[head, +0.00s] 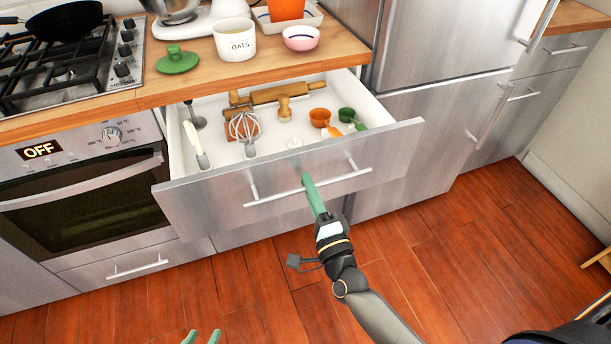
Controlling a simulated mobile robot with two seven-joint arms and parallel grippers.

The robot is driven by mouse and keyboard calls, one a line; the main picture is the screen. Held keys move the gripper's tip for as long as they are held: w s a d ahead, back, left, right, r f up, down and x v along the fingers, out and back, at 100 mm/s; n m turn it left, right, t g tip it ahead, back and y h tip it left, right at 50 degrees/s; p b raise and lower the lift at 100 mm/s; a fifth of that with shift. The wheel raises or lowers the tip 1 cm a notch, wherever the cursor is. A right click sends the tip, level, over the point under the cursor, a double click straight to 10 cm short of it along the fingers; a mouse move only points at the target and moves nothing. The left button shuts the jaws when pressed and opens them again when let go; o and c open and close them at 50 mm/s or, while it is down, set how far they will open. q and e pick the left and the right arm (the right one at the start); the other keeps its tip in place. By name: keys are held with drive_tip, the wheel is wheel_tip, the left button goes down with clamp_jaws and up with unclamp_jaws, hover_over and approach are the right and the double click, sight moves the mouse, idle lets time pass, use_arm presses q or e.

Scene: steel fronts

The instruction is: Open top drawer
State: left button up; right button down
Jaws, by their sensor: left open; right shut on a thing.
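The top drawer (200,205) has a steel front and stands pulled out well below the wooden counter. Its white inside shows a whisk, a rolling pin, scoops and other utensils. Its bar handle (335,180) runs along the front. My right gripper (307,184) has green fingers and is shut on the handle near its middle; the fingertips are partly hidden by the handle and drawer front. My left gripper (201,337) shows only its green fingertips at the bottom edge, open and empty, apart from the drawer and over the floor.
An oven (85,200) with a long handle stands left of the drawer. A steel fridge (430,110) stands to the right. The counter (340,48) holds an oats pot (235,42), a bowl (300,38) and a green lid (177,62). The wooden floor (260,290) in front is clear.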

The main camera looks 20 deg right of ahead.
use_arm(q)
drive_tip(key=shift+s+r+p, duration=0.2)
drive_tip(key=shift+r+p, duration=0.2)
drive_tip(key=shift+r, duration=0.1)
use_arm(e)
drive_tip(key=s, duration=0.4)
drive_tip(key=shift+s+d, duration=0.1)
drive_tip(key=shift+s, duration=0.2)
use_arm(q)
drive_tip(key=shift+s+f, duration=0.15)
drive_tip(key=shift+s, duration=0.05)
drive_tip(key=shift+s+f, duration=0.1)
drive_tip(key=shift+s, duration=0.05)
use_arm(e)
drive_tip(key=c, duration=0.9)
unclamp_jaws()
drive_tip(key=shift+s+f, duration=0.1)
